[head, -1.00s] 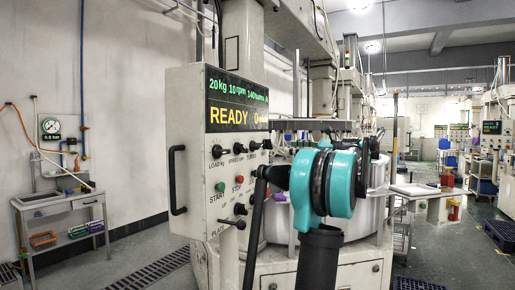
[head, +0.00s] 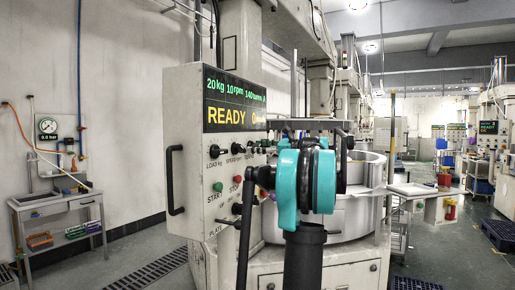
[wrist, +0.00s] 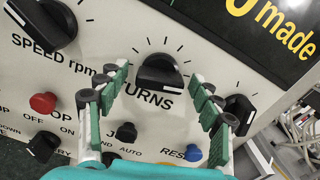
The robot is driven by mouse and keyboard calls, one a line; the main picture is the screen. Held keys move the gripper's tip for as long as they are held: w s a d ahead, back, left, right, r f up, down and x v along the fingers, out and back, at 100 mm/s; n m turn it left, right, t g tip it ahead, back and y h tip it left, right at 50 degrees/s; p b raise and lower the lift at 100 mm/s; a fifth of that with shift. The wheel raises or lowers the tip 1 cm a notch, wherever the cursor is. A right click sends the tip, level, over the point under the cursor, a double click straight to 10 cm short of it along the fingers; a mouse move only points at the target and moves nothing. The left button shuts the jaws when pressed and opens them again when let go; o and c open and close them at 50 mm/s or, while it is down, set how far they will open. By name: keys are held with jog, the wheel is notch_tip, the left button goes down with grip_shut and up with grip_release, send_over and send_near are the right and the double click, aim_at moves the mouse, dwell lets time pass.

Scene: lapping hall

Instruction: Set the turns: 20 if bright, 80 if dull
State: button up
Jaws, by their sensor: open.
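The control panel (head: 185,140) faces me, and its display (head: 234,104) reads 20 kg, 10 rpm, 140 turns and READY in the head view. The black TURNS knob (wrist: 160,75) is in the upper middle of the wrist view, its label partly covered by a finger. My gripper (wrist: 157,105) is open, its green-padded fingers apart on either side below the knob, not visibly touching it. In the head view my arm hides the gripper and the TURNS knob. No workpiece surface that I can judge as bright or dull shows.
The SPEED rpm knob (wrist: 42,25) is left of the TURNS knob, and another black knob (wrist: 239,112) is right of my right finger. A red button (wrist: 43,102), a JOG switch (wrist: 126,132) and a blue RESET button (wrist: 192,153) lie below. A side bench (head: 60,205) stands left.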

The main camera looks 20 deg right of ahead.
jog(key=c, duration=1.2)
jog(key=shift+o, duration=0.2)
jog(key=n, duration=0.4)
jog(key=shift+n, duration=0.3)
jog(key=n, duration=0.4)
jog(key=shift+n, duration=0.3)
jog(key=n, duration=0.4)
jog(key=shift+n, duration=2.2)
